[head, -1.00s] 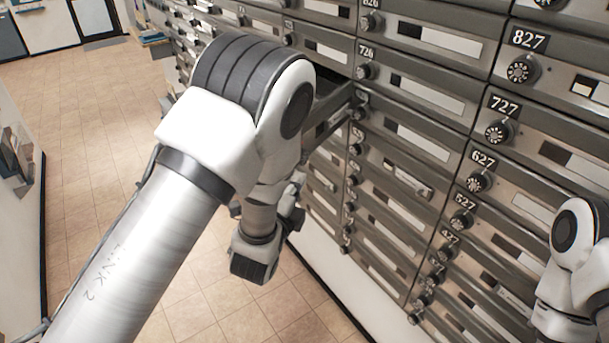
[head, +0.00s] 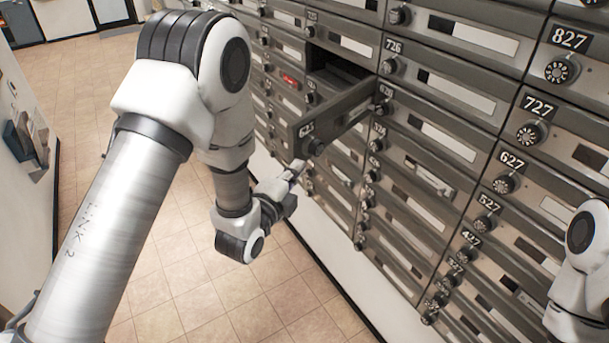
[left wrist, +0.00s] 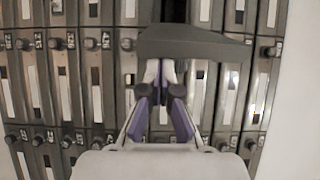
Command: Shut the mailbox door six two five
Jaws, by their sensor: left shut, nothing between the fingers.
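The mailbox door 625 (head: 335,117) stands swung open from the wall of boxes, with its number plate and round knob near its free end. A dark opening (head: 338,68) shows behind it. In the left wrist view the door (left wrist: 195,45) is a dark grey bar across the picture, just beyond the fingertips. My left gripper (head: 294,172) is shut and empty, just below the free end of the door in the head view. Its fingertips (left wrist: 166,66) are at the door's near side; I cannot tell whether they touch. Only part of my right arm shows at the right edge, without its gripper.
Closed mailbox doors with dial knobs, such as 726 (head: 455,92) and 727 (head: 567,147), fill the wall around. A red label (head: 290,80) shows on a box beyond the open door. The tiled floor (head: 190,285) on the left is clear.

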